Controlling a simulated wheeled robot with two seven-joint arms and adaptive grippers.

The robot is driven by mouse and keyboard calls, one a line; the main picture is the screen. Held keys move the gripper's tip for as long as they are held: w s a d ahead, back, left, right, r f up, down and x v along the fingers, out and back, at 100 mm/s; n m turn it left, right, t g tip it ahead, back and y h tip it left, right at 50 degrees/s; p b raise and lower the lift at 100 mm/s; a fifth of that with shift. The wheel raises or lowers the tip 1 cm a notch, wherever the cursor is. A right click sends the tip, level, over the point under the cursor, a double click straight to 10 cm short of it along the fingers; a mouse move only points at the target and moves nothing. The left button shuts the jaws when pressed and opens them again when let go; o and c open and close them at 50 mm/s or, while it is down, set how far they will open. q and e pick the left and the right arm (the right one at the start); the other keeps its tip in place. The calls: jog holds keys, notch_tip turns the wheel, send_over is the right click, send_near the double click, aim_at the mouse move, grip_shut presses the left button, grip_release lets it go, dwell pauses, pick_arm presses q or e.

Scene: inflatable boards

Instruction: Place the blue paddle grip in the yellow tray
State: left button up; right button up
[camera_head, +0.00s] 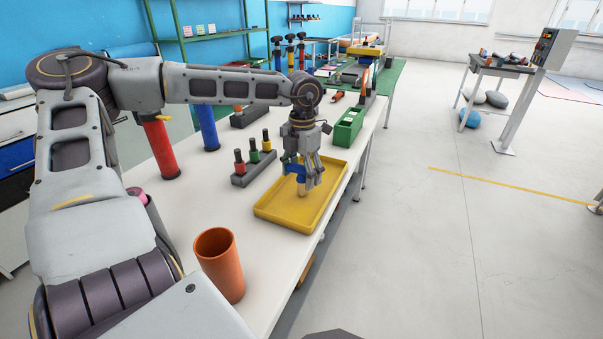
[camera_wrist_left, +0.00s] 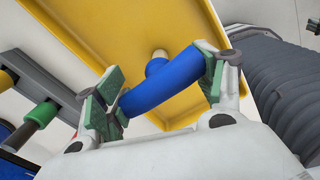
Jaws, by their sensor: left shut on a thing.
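The blue paddle grip (camera_head: 295,172) is in my left gripper (camera_head: 301,178), over the yellow tray (camera_head: 279,217) in the head view. In the left wrist view the blue paddle grip (camera_wrist_left: 165,84) lies between the green-padded fingers of my left gripper (camera_wrist_left: 163,92). Its pale stub end points toward the yellow tray (camera_wrist_left: 110,28). The fingers are shut on the blue part. I cannot tell whether the grip touches the tray floor. The tray looks otherwise empty. My right gripper is not in view.
A grey rack (camera_head: 254,167) with red, green and yellow handles stands left of the tray. A green box (camera_head: 348,127) stands behind it. An orange cup (camera_head: 220,264) is near the front. Red (camera_head: 160,150) and blue (camera_head: 207,127) cylinders stand farther left. The table's right edge runs close to the tray.

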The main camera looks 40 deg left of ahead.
pick_arm(q)
jog(key=o, duration=1)
jog(key=shift+f, duration=0.1)
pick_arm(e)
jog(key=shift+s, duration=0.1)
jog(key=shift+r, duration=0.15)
pick_arm(q)
jog(key=shift+r, duration=0.5)
notch_tip(320, 180, up, 11)
jog(key=p, duration=0.2)
jog(key=shift+f+p, duration=0.15)
jog(key=shift+p, duration=0.2)
jog(key=shift+r, duration=0.25)
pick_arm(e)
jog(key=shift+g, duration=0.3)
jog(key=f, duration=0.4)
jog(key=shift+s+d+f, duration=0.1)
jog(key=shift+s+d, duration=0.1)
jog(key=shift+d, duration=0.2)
